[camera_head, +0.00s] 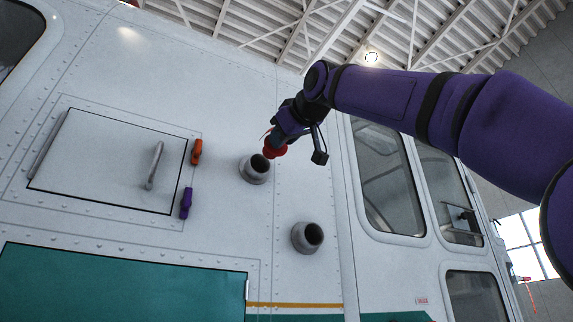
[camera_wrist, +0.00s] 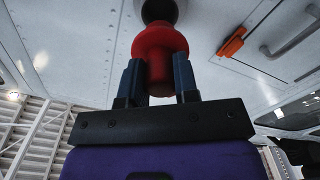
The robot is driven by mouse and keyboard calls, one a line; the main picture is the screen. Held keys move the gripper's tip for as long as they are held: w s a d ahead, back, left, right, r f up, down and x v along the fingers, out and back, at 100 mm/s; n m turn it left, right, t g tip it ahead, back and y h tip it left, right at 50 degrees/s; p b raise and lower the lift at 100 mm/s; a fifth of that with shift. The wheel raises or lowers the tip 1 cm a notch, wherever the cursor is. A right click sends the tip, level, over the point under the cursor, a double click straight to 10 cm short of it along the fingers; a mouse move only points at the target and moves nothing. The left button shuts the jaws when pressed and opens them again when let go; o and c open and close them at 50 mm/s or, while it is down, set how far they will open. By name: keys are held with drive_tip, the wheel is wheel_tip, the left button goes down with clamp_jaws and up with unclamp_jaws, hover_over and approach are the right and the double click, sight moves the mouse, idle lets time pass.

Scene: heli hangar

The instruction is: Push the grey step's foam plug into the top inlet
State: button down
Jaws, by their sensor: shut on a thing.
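My gripper (camera_head: 283,136) is shut on a red foam plug (camera_head: 271,148) at the upper of two grey inlets. In the wrist view my gripper (camera_wrist: 158,80) has its two fingers around the stem of the plug (camera_wrist: 160,50). The plug's far end is at the mouth of the top inlet (camera_wrist: 158,10). The top inlet (camera_head: 256,170) is a short grey tube on the white helicopter side. I cannot tell how deep the plug sits in it. The lower inlet (camera_head: 307,238) is open and dark inside. No grey step can be made out.
A white hatch (camera_head: 105,165) with a handle (camera_head: 155,165) is left of the inlets. An orange latch (camera_head: 196,151) and a purple latch (camera_head: 186,203) sit at its right edge. Windows (camera_head: 385,180) are on the right. The panel around the inlets is clear.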

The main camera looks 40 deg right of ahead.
drive_tip(key=shift+x, duration=3.1)
drive_tip(key=shift+x, duration=1.55)
drive_tip(key=c, duration=0.8)
unclamp_jaws()
approach(271, 157)
drive_tip(key=shift+w+d+r, duration=0.2)
drive_tip(key=shift+w+r, duration=0.3)
drive_tip(key=shift+w, duration=0.05)
drive_tip(key=shift+w+d+r, duration=0.25)
drive_tip(key=shift+w+r, duration=0.25)
drive_tip(key=shift+w, duration=0.05)
